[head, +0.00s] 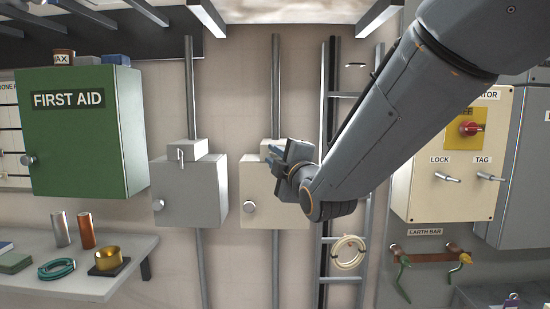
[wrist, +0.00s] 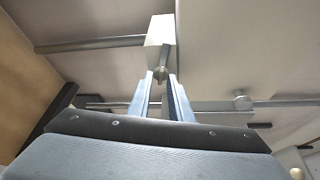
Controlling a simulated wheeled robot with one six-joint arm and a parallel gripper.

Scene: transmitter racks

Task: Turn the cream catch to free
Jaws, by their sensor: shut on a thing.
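The cream box (head: 262,205) hangs on the wall in the middle of the head view, with a round knob low on its left side. A small cream block (head: 266,148) sits on top of it, partly hidden by my gripper (head: 274,153). In the wrist view the block (wrist: 160,32) is straight ahead. The cream catch (wrist: 160,73) is a small piece in front of it, between the tips of my gripper (wrist: 160,79). The fingers are shut on the catch. My gripper and arm hide the catch in the head view.
A grey box (head: 186,192) with a similar catch (head: 181,154) hangs to the left. The green first aid cabinet (head: 88,140) juts out further left, above a shelf (head: 105,282). A ladder (head: 325,240) and a cream isolator panel (head: 447,200) are to the right.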

